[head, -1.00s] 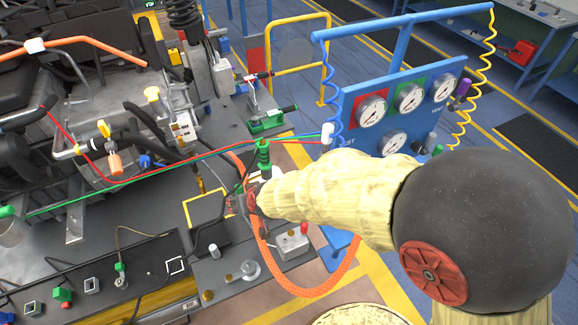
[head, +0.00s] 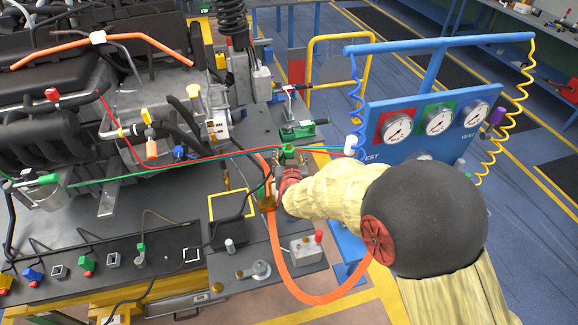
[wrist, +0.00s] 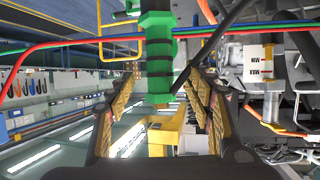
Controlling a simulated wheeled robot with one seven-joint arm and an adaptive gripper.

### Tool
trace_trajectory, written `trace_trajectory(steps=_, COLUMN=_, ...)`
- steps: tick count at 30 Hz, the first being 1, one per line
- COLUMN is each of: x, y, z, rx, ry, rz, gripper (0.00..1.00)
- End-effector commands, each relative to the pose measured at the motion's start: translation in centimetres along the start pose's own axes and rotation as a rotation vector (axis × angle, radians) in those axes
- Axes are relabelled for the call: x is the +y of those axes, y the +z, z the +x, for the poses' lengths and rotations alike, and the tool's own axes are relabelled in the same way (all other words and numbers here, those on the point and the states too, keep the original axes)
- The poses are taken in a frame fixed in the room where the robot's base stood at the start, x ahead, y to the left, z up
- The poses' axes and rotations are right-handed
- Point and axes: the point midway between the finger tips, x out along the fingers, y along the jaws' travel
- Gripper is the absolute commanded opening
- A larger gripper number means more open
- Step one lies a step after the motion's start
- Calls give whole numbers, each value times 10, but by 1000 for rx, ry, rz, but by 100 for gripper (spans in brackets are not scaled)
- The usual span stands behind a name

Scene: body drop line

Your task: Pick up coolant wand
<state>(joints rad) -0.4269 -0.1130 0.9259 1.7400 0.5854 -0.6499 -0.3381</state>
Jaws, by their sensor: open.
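A green ribbed grip with dark rings, which looks like the coolant wand (wrist: 158,52), stands upright ahead of my gripper (wrist: 158,108) in the wrist view. Its lower end lies between the two spread fingers, with gaps on both sides. In the head view only a small green part of the wand (head: 288,152) shows above my gripper (head: 284,178); the arm hides most of the rest. My gripper is open and holds nothing.
Red and green hoses (head: 240,158) cross close by at the wand's height. An orange hose (head: 305,296) loops below my arm. A blue gauge stand (head: 432,130) is at right, and the engine (head: 160,88) is at left.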

Motion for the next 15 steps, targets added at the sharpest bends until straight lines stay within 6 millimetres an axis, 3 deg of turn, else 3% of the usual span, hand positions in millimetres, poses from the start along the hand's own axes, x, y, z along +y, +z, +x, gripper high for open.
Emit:
trace_trajectory(steps=6, x=0, y=1, z=21, rx=-2, ry=0, rz=-1, gripper=52)
trace_trajectory(steps=15, x=0, y=1, z=22, rx=-1, ry=-1, rz=-1, gripper=49)
